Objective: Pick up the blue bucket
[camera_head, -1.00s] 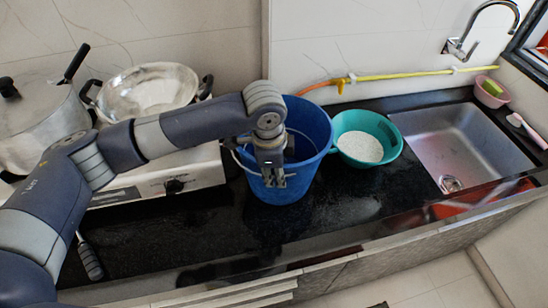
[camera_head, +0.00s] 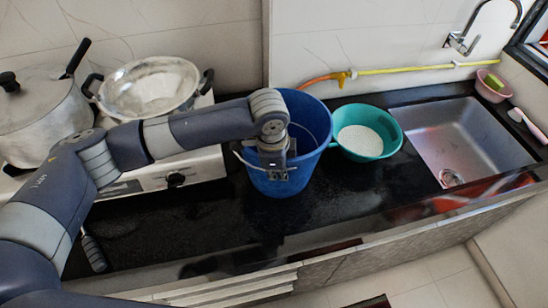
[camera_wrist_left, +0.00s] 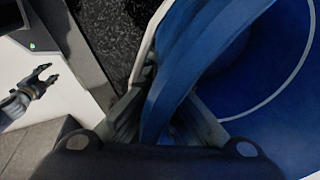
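The blue bucket (camera_head: 290,182) stands upright on the black counter, between the stove and the teal basin. My left gripper (camera_head: 275,175) is at its near left side, below the rim. In the left wrist view, the bucket's wall (camera_wrist_left: 185,65) passes between the two fingers of the left gripper (camera_wrist_left: 165,115). One finger is outside and one inside, and they appear closed against the wall. The fingertips are partly hidden by the wall. My right gripper (camera_wrist_left: 38,80) shows at the left of the wrist view, open and empty, away from the bucket.
The teal basin (camera_head: 393,132) with white contents stands close to the bucket's right. The sink (camera_head: 465,140) is farther right. A stove (camera_head: 150,178) with a metal pan (camera_head: 150,92) and a pot (camera_head: 40,115) is on the left. A yellow hose (camera_head: 405,69) lies behind.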

